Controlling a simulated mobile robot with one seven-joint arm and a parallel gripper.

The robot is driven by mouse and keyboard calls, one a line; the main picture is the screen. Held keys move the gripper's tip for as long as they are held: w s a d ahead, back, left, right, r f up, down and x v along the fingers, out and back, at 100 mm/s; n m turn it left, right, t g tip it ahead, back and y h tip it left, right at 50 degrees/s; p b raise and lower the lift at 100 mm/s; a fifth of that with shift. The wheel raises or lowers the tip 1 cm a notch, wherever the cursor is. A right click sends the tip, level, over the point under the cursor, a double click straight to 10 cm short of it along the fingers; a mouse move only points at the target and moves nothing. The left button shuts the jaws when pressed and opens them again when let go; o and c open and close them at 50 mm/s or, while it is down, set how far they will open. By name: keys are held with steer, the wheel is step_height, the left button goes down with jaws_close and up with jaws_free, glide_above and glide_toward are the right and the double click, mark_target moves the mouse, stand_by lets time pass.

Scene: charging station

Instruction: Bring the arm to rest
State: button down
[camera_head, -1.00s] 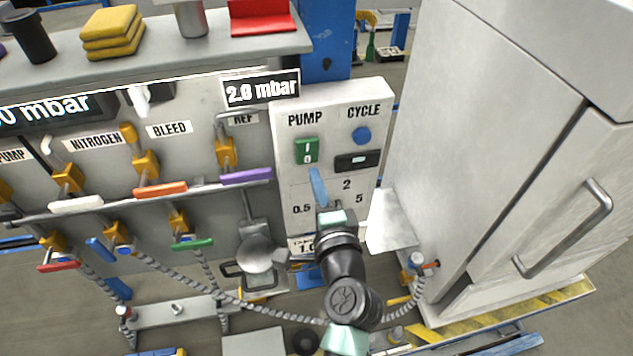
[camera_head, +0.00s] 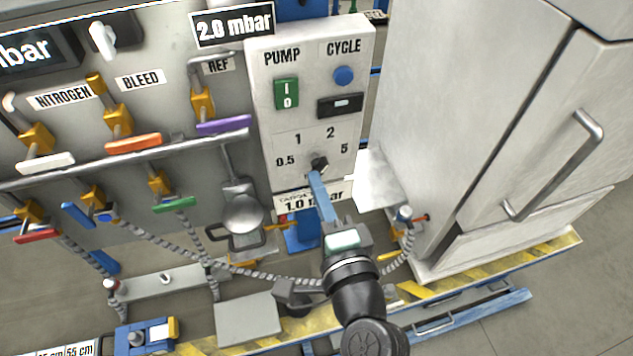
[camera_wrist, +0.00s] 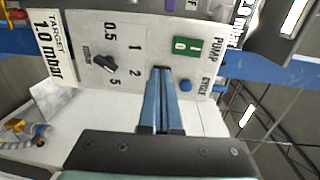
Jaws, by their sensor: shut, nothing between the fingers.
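My gripper (camera_head: 318,186) has long blue fingers that are closed together with nothing between them. In the head view its tips appear just below the black selector knob (camera_head: 319,163) of the control panel (camera_head: 262,120). In the wrist view the shut fingers (camera_wrist: 158,72) point at the panel, to one side of the knob (camera_wrist: 106,64). I cannot tell whether the tips touch the panel. My arm reaches up from the bottom of the head view. The panel also carries a green pump switch (camera_head: 286,93) and a blue cycle button (camera_head: 344,75).
A grey cabinet (camera_head: 470,110) stands close on the right. Valves with coloured handles, such as the orange one (camera_head: 133,143), line the rail (camera_head: 90,163) on the left. A hose (camera_head: 255,272) and a round pan (camera_head: 243,215) lie lower. Open floor (camera_head: 560,310) shows at lower right.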

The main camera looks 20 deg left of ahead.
steer(key=shift+s+d+r, duration=0.1)
steer(key=shift+s, duration=0.05)
steer(key=w+d+r+n+t+h+b, duration=0.1)
steer(key=w+d+r+n+t, duration=0.2)
steer(key=r, duration=0.8)
steer(key=w+d+r+n+t+h+b, duration=0.1)
steer(key=w+r+n+t+h, duration=0.3)
steer(key=r, duration=0.7)
steer(key=s+d+r+n+t+h, duration=0.2)
steer(key=s+r, duration=0.4)
steer(key=r, duration=0.4)
steer(key=s+d+r+n+t+h, duration=0.2)
steer(key=s+d+r+t, duration=0.2)
steer(key=r, duration=0.6)
steer(key=shift+s+d+r+h+b, duration=0.2)
steer(key=shift+s+r+h+b, duration=0.15)
steer(key=shift+s, duration=0.7)
